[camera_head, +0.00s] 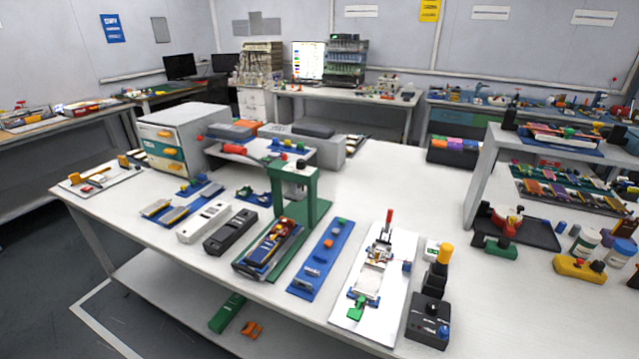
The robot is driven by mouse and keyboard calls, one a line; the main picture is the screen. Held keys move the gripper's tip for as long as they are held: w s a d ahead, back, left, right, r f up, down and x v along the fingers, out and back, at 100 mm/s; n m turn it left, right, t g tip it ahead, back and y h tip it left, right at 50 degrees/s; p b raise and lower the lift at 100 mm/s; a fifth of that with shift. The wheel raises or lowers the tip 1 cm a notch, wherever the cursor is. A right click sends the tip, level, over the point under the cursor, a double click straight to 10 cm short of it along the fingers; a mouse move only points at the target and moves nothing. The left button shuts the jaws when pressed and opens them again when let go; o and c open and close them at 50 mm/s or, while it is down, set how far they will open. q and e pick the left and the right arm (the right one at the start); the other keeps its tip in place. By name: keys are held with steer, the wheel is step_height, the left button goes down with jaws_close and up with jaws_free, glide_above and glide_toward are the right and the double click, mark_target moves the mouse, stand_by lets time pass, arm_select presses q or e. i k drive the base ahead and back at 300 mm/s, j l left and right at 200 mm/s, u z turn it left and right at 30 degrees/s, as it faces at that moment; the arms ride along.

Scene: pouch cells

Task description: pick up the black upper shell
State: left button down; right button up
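A black elongated shell (230,233) lies on the white table in the left middle part of the head view. It has a few small openings along its top. A white shell of similar shape (203,221) lies just to its left, roughly parallel. Neither of my grippers is in view, and no part of my arms shows.
A green press frame (311,196) stands right of the black shell, with a tray of parts (268,245) under it. Farther right are a blue strip (322,257) and a white fixture plate (386,294). Bare white tabletop (190,258) lies in front of the shells.

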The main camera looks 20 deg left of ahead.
mark_target(225, 238)
steer(key=u, duration=1.45)
